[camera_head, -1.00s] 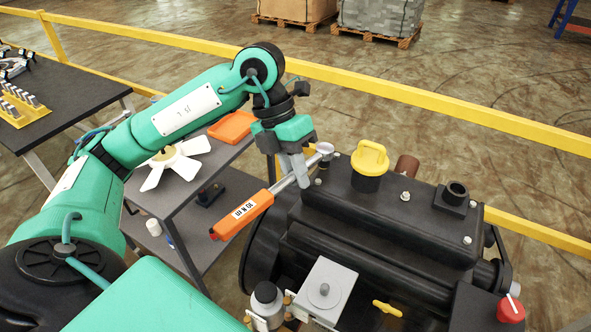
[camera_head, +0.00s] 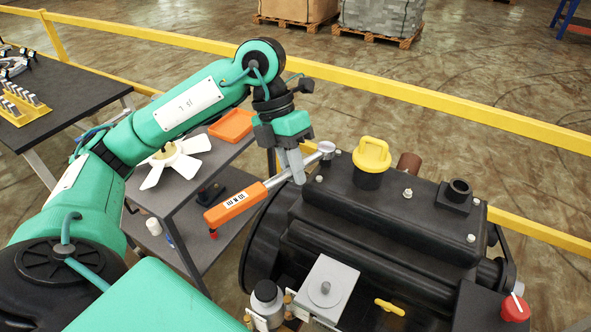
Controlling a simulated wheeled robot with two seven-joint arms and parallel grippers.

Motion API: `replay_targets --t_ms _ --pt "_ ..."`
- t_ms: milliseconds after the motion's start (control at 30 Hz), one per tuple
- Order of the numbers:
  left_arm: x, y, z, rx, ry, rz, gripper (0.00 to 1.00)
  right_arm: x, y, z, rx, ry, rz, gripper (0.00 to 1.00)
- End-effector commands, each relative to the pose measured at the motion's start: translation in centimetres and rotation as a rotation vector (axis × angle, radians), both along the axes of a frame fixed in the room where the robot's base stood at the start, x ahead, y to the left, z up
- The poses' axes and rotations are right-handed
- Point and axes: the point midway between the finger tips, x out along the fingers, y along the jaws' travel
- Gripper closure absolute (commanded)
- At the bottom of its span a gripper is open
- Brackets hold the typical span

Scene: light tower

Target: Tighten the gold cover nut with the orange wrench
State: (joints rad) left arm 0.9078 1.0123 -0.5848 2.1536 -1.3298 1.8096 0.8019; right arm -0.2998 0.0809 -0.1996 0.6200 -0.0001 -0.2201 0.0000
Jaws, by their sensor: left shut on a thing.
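The orange wrench (camera_head: 236,203), a torque wrench with a grey shaft and a round head, is tilted across the left end of the black engine. Its head (camera_head: 326,149) is at the far left corner of the engine's top cover, and its orange handle hangs out past the engine to the left. My left gripper (camera_head: 296,166) is shut on the wrench's shaft near the head. I cannot pick out the gold cover nut; whatever is under the wrench head is hidden. Small light bolts (camera_head: 407,193) show elsewhere on the cover. My right gripper is out of view.
The black engine (camera_head: 390,225) carries a yellow cap (camera_head: 372,155), a grey box (camera_head: 326,288) and a red knob (camera_head: 515,307). A grey cart (camera_head: 172,203) at left holds a white fan and an orange tray (camera_head: 232,125). A yellow rail (camera_head: 440,97) runs behind.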

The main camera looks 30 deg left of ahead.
Motion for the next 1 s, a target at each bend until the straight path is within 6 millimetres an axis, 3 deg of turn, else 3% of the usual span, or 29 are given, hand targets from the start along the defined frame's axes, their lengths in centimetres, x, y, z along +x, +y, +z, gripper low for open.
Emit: replay_targets --t_ms 1000 --pt "0.3 1.1 -0.3 0.003 0.005 -0.13 1.0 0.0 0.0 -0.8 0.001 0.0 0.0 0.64"
